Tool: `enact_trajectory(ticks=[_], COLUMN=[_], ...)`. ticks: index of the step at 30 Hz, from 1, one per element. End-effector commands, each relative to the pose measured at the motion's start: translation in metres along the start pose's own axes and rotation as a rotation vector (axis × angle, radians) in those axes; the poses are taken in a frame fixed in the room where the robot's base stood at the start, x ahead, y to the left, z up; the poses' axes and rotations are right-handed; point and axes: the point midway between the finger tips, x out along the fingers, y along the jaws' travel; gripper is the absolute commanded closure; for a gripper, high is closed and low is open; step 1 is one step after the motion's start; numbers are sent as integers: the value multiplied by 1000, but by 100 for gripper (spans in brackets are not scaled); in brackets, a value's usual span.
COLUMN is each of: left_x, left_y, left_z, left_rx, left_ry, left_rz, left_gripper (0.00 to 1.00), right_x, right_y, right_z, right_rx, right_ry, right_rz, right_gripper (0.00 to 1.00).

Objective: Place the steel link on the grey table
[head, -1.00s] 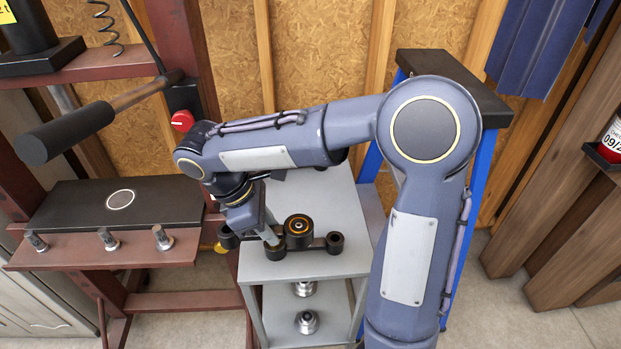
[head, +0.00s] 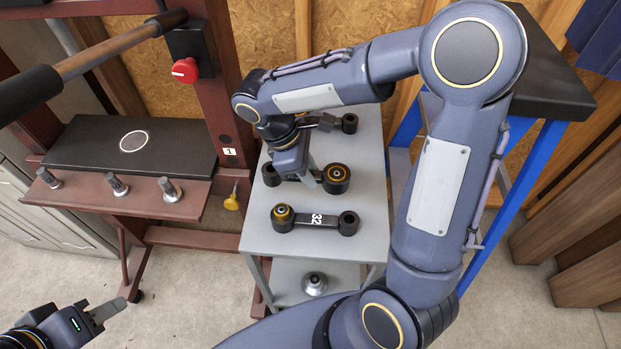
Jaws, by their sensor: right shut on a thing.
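Three dark links with round ends are at the grey table (head: 262,240). My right gripper (head: 312,178) is shut on the middle one, which I take for the steel link (head: 336,178). Its right end has a brass-coloured ring, and the gripper covers much of its bar. It is level at the tabletop; I cannot tell whether it touches. A front link (head: 316,219) marked 32 lies nearer the front edge, apart from it. A back link (head: 349,123) is partly behind my arm. My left gripper (head: 104,311) is low at the left, away from the table; its jaw opening is unclear.
A red press frame with a black plate (head: 125,146) stands left of the table, with several metal pins on its front ledge (head: 140,198). A round metal part (head: 314,283) is on the lower shelf. A blue stand with a black top (head: 545,75) is at the right.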

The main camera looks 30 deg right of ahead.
Motion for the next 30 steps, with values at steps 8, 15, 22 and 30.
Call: enact_trajectory(ticks=[8, 15, 22, 30], left_x=[1, 1, 2, 3], left_y=[0, 0, -1, -1], left_z=[0, 0, 1, 1], left_rx=[0, 0, 0, 0], left_ry=[0, 0, 0, 0], left_rz=[0, 0, 0, 0], left_gripper=[64, 64, 64, 64], right_x=[22, 36, 38, 40], right_y=[0, 0, 0, 0], right_z=[-8, -15, -16, -16], right_rx=[0, 2, 1, 1], right_ry=[-2, 2, 1, 1], right_rz=[-1, 2, 2, 0], right_gripper=[100, 100, 100, 55])
